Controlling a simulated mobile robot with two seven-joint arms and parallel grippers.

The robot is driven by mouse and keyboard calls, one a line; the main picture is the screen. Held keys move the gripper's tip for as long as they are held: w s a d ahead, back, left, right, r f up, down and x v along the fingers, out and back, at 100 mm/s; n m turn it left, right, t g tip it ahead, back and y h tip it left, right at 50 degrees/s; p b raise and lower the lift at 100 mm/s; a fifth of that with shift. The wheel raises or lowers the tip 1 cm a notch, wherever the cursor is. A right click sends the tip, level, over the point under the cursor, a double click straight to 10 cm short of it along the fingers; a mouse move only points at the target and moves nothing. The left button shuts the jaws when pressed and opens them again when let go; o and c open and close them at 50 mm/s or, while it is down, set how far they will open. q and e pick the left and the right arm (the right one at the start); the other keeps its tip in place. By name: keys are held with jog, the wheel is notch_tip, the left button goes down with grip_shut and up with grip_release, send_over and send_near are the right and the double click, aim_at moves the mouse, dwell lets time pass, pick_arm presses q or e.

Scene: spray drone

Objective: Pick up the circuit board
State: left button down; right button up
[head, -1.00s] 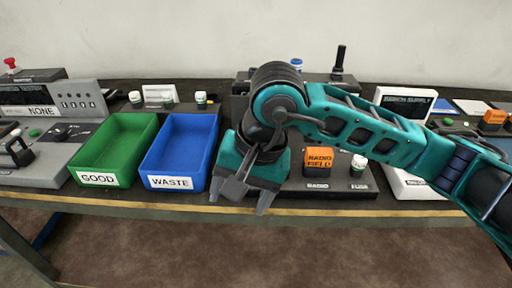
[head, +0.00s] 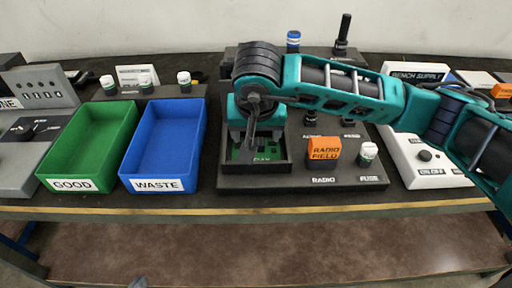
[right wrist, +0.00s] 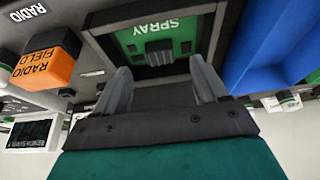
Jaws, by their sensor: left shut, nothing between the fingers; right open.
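The circuit board (head: 262,155) is green and lies in a dark, square-rimmed holder (head: 257,168) on the black fixture. In the right wrist view the green board (right wrist: 186,47) reads SPRAY upside down and carries a grey block. My right gripper (head: 257,140) is open above the holder, pointing down and hiding part of the board. In the right wrist view its fingers (right wrist: 163,75) stand apart, with nothing between them, and their tips overlap the holder's edge. Only a grey tip of my left gripper (head: 138,283) shows at the bottom edge of the head view.
A green GOOD bin (head: 90,150) and a blue WASTE bin (head: 165,150) stand left of the fixture, both empty. An orange RADIO FIELD block (head: 324,150) and a white-and-green FUSE piece (head: 368,153) sit right of the board. The bench supply (head: 430,165) is further right.

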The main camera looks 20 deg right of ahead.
aim_at(256, 143)
jog(key=x, duration=0.5)
jog(key=shift+c, duration=0.3)
jog(key=c, duration=1.1)
jog(key=shift+r, duration=0.1)
